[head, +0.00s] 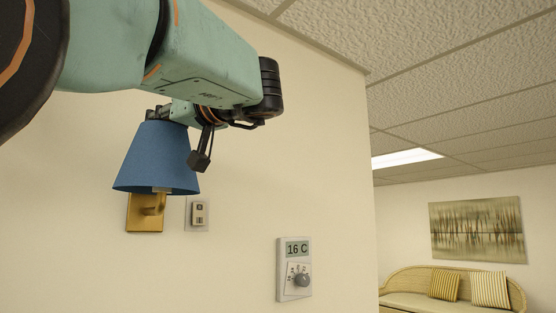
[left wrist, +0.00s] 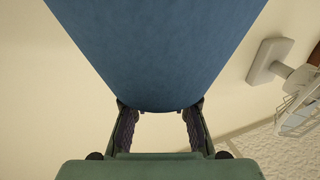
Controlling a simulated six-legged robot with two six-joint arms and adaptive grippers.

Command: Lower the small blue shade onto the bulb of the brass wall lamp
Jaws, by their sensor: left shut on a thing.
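The small blue shade (head: 157,158) hangs upright, wide end down, in front of the wall in the head view. My left gripper (head: 160,113) is shut on its narrow top end. In the left wrist view the shade (left wrist: 160,55) fills the upper middle, with its narrow end between the fingers of my left gripper (left wrist: 160,108). My right gripper is out of view.
A wall switch plate (head: 198,213) sits just right of the lamp. A thermostat reading 16 C (head: 294,268) is further right. A wicker sofa (head: 400,281) with striped cushions and a painting (head: 477,230) are in the far background. A pale wall fixture (left wrist: 268,60) shows in the left wrist view.

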